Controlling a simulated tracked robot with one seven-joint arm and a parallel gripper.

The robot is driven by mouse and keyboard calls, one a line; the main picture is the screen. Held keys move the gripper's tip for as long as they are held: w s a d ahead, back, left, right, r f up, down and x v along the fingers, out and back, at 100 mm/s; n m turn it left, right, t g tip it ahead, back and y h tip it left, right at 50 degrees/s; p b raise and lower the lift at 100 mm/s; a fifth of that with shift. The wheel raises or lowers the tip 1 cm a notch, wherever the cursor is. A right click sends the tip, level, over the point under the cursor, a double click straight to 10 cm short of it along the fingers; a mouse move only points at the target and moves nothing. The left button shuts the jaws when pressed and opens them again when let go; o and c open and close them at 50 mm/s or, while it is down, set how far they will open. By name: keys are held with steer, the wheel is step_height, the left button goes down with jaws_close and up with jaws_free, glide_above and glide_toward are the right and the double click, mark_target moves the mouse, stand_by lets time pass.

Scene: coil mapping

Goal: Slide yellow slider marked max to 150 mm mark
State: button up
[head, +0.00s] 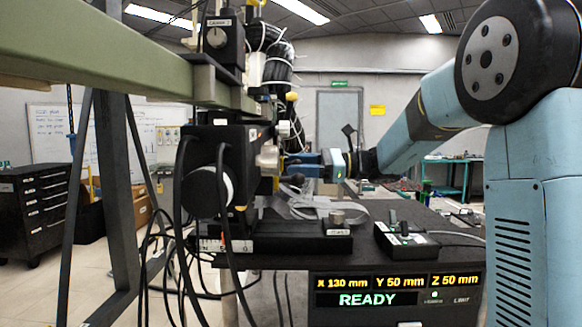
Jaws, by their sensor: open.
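My gripper (289,163) reaches in from the right at mid-height. Its blue body points left at the dark coil assembly (216,160), close to its right side. The fingertips are small and partly lost against the stage parts, so I cannot tell whether they touch anything. I cannot make out a slider marked max. A thin yellow upright piece (276,183) shows beside the fingertips, but no label on it is readable. A short white scale (228,246) with an orange pointer sits at the front left of the black base.
The display (397,289) reads X 130 mm, Y 50 mm, Z 50 mm and READY. A black control box (405,241) sits on the table right of the stage. A green beam (150,65) crosses the upper left. Black cables hang in front of the coil assembly.

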steer(key=d, duration=1.1)
steer(key=shift+s+d, duration=0.15)
steer(key=shift+s, duration=0.05)
